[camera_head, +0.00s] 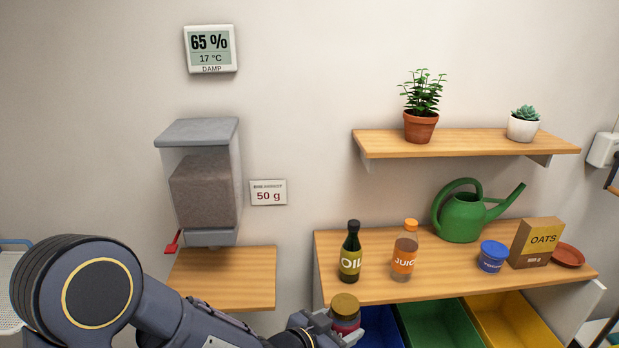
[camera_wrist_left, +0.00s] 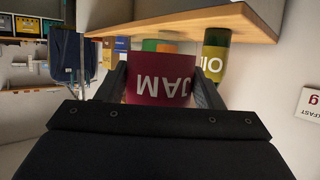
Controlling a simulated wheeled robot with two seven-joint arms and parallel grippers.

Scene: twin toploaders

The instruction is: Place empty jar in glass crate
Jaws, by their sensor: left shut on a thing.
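My left gripper (camera_head: 340,332) is shut on a jar with a gold lid and a dark red label (camera_head: 344,318). In the left wrist view the jar (camera_wrist_left: 160,82) sits between the two fingers, and its label reads JAM upside down. I cannot tell from here whether it is empty. The jar is in front of the lower shelf edge, beside the blue crate (camera_head: 380,328). A green crate (camera_head: 440,325) and a yellow crate (camera_head: 512,322) stand to its right. No glass mark on any crate is readable. My right gripper is out of view.
The wooden shelf (camera_head: 335,290) above the crates holds an oil bottle (camera_head: 350,255), a juice bottle (camera_head: 404,252), a watering can (camera_head: 462,217), a blue tub (camera_head: 492,257) and an oats box (camera_head: 536,243). A dispenser (camera_head: 205,190) hangs above a small wooden shelf (camera_head: 235,280) at left.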

